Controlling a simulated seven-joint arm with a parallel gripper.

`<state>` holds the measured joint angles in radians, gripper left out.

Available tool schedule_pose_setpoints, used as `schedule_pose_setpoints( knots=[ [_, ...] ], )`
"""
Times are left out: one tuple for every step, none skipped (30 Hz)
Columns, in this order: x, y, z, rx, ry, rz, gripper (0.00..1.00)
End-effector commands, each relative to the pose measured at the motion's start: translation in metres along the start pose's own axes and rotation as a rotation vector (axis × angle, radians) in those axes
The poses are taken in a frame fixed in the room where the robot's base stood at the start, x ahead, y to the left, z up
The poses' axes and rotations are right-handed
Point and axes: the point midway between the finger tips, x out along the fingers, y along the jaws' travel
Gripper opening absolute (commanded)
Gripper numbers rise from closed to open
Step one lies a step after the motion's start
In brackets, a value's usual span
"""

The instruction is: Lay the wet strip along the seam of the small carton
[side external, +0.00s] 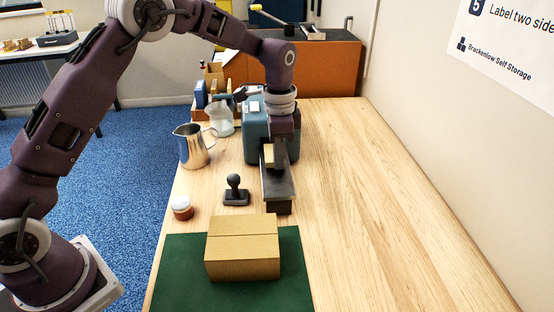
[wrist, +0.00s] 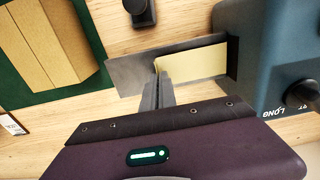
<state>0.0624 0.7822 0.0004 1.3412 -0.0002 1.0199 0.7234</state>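The small carton (side external: 243,248) is tan, with its seam running across the top, and lies on the green mat (side external: 180,275). It also shows at the upper left of the wrist view (wrist: 58,40). The tan strip (wrist: 195,62) reaches out of the blue dispenser (side external: 256,132) over a dark metal plate (side external: 278,190). My gripper (wrist: 157,72) is above the plate, its fingers close together on the strip's free end. The strip also shows below my gripper in the side view (side external: 269,157). Its other end is still at the dispenser mouth.
A black-handled stamp (side external: 235,192) and a small round jar (side external: 182,208) stand between mat and dispenser. A metal pitcher (side external: 193,147) and a clear jug (side external: 222,120) stand left of the dispenser. The right of the wooden table (side external: 370,200) is clear.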

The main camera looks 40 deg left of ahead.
Motion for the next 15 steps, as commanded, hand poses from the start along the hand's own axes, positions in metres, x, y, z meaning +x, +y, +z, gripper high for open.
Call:
schedule_pose_setpoints(
  knots=[
    [-0.011,-0.001,-0.001,0.0,0.005,-0.004,0.0],
    [-0.02,-0.001,-0.001,0.0,0.006,-0.005,0.0],
    [-0.03,-0.001,-0.001,0.0,0.006,-0.005,0.0],
    [-0.039,-0.001,-0.001,0.0,0.006,-0.005,0.0],
    [-0.047,-0.001,-0.001,0.0,0.006,-0.005,0.0],
    [-0.056,-0.001,-0.001,0.0,0.005,-0.004,0.0],
    [-0.063,-0.001,-0.001,0.0,0.005,-0.005,0.0],
    [-0.069,-0.001,-0.001,0.0,0.005,-0.004,0.0],
    [-0.076,-0.001,-0.001,-0.001,0.005,-0.004,0.0],
    [-0.081,0.0,-0.001,-0.004,0.003,-0.003,0.0],
    [-0.084,0.002,-0.001,-0.014,0.003,-0.003,0.0],
    [-0.087,0.006,-0.001,-0.039,0.003,-0.002,0.0],
    [-0.089,0.01,-0.001,-0.071,0.002,-0.002,0.0],
    [-0.09,0.015,-0.001,-0.112,0.001,-0.001,0.0],
    [-0.09,0.025,-0.001,-0.183,-0.001,0.0,0.0]
  ],
)
